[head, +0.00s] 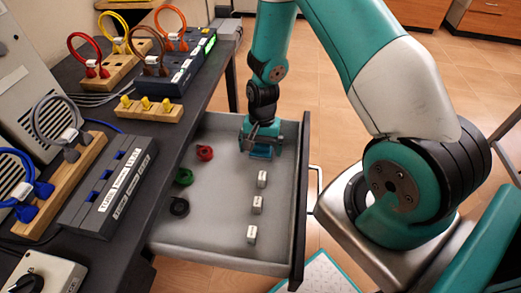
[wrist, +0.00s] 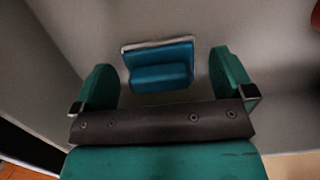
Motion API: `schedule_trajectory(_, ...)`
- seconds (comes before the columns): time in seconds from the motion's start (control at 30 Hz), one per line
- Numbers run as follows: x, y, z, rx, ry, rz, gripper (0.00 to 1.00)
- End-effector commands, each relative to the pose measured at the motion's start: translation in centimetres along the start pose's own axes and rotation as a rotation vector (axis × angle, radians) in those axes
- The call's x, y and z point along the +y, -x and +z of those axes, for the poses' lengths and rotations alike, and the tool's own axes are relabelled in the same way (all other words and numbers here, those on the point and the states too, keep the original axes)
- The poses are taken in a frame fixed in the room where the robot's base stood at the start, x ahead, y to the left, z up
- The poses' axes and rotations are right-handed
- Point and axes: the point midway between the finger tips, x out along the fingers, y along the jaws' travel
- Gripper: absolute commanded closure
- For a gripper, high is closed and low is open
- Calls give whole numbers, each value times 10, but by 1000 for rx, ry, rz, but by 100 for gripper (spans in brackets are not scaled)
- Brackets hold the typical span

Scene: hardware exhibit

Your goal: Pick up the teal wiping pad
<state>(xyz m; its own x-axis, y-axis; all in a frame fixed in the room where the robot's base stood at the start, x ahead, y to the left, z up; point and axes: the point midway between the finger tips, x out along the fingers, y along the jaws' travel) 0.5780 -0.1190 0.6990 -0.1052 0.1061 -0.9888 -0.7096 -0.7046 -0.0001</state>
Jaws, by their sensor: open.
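The teal wiping pad (wrist: 160,76) lies in the open grey drawer (head: 215,235), near its far end. In the head view the pad (head: 260,153) shows just under my gripper and is partly covered by it. My gripper (head: 262,138) points down into the drawer. In the wrist view my gripper's (wrist: 165,80) two teal fingers stand apart, one on each side of the pad, with a visible gap on both sides. The fingers hold nothing. I cannot tell how far above the drawer floor the fingertips are.
In the drawer are a red coil (head: 205,152), a green coil (head: 184,176), a black coil (head: 180,207) and small white blocks (head: 257,204). The drawer's walls stand close to my gripper. The dark bench (head: 140,140) at left carries cables and racks.

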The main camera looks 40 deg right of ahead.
Motion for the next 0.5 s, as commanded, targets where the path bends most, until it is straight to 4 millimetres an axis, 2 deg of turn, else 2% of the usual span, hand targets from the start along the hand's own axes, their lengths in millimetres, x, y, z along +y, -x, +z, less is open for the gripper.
schedule_trajectory(0.23, 0, -2, 0, 0, 0, 0, 2)
schedule_trajectory(0.43, 0, -1, 0, 0, 0, 0, 48)
schedule_trajectory(0.5, 0, -1, 0, 0, 0, 0, 50)
